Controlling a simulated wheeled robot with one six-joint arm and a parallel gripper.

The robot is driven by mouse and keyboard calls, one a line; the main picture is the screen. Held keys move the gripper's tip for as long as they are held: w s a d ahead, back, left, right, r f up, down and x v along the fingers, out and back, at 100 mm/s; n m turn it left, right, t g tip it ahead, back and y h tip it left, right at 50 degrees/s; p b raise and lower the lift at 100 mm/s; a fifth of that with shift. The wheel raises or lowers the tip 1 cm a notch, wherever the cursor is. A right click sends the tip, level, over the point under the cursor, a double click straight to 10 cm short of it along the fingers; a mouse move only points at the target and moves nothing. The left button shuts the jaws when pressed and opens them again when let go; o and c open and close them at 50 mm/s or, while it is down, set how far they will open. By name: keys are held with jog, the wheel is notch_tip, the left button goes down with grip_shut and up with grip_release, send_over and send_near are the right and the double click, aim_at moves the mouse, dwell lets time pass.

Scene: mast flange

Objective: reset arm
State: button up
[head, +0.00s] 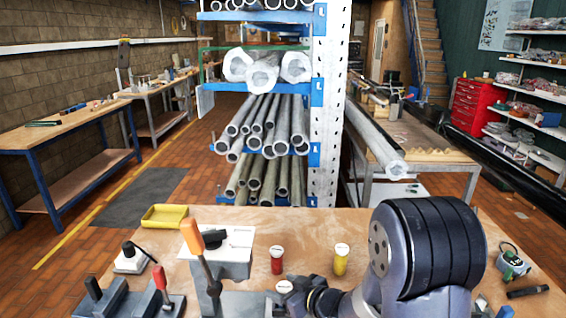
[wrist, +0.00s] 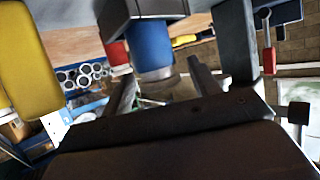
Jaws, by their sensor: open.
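My gripper (wrist: 160,80) is open. In the wrist view, which looks turned over, a blue cylinder (wrist: 151,45) shows beyond and between its two fingers; I cannot tell whether they touch it. In the head view my gripper is low in the middle, partly cut off by the lower edge, beside a white round cap (head: 284,287). My dark arm covers the right part of the bench. A red cylinder (head: 277,262) and a yellow cylinder (head: 341,261) stand upright behind the gripper. They also show in the wrist view, red (wrist: 118,53) and yellow (wrist: 30,65).
The wooden bench (head: 315,228) holds an orange-handled lever (head: 193,238) on a grey fixture, a red-handled lever (head: 160,278), a yellow tray (head: 164,216) and a green-and-white device (head: 512,263). A pipe rack (head: 328,110) stands behind. Bench surface behind the cylinders is clear.

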jog(key=shift+x, duration=0.9)
jog(key=shift+r, duration=0.95)
jog(key=shift+f, duration=0.1)
